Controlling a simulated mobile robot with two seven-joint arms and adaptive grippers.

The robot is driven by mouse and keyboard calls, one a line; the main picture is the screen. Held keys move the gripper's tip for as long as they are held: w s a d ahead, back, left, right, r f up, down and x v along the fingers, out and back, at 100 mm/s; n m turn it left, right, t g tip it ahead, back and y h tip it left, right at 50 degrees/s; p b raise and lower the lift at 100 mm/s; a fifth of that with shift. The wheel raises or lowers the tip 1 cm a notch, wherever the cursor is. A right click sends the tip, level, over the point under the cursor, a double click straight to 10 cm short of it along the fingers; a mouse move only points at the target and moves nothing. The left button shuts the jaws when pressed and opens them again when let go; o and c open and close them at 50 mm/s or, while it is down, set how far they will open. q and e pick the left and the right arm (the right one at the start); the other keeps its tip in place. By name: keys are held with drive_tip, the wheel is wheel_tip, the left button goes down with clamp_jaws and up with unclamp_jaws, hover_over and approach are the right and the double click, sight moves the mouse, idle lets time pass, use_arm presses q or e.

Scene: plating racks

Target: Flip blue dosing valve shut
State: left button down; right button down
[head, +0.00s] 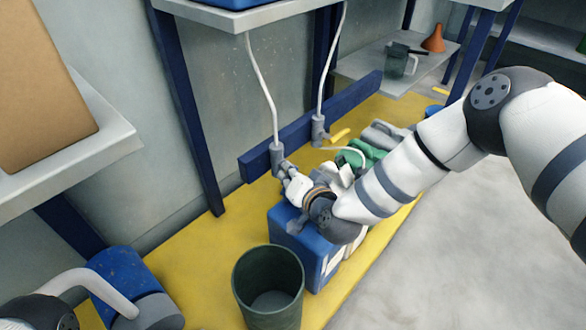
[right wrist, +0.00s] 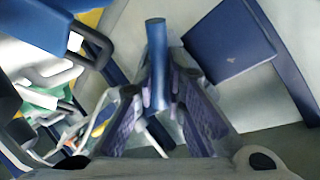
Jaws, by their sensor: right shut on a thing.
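The blue dosing valve's lever (right wrist: 157,60) shows in the right wrist view as a blue bar between my fingers. In the head view a grey valve body (head: 277,154) hangs at the left part of the blue rail, below a white tube. My right gripper (head: 287,176) is at this valve, and it also shows in the right wrist view (right wrist: 163,98), shut on the lever. In the head view the gripper hides the lever, so its angle against the valve body cannot be told there. My left gripper is not in view.
A second grey valve (head: 318,130) with a yellow lever (head: 340,136) hangs farther right on the rail (head: 252,163). A blue container (head: 290,240) stands below my right wrist, with an open dark green bucket (head: 268,287) in front. Green and grey containers crowd the yellow strip beyond.

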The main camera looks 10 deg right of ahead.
drive_tip(key=shift+s+m+g+y, duration=0.1)
drive_tip(key=shift+m+g+y, duration=0.5)
drive_tip(key=shift+m+g, duration=0.15)
drive_tip(key=shift+m+g+y, duration=0.35)
drive_tip(key=shift+m+y, duration=0.05)
drive_tip(key=shift+m, duration=0.15)
drive_tip(key=shift+a+r+m+g+y+b, duration=0.15)
drive_tip(key=shift+m+g+y+b, duration=0.25)
drive_tip(key=shift+m+y, duration=0.2)
drive_tip(key=shift+s+r+m+g+y+b, duration=0.1)
drive_tip(key=shift+m+g+y+b, duration=0.4)
drive_tip(key=shift+b, duration=0.05)
drive_tip(key=shift+a, duration=0.1)
drive_tip(key=c, duration=1.9)
unclamp_jaws()
drive_tip(key=shift+r, duration=0.1)
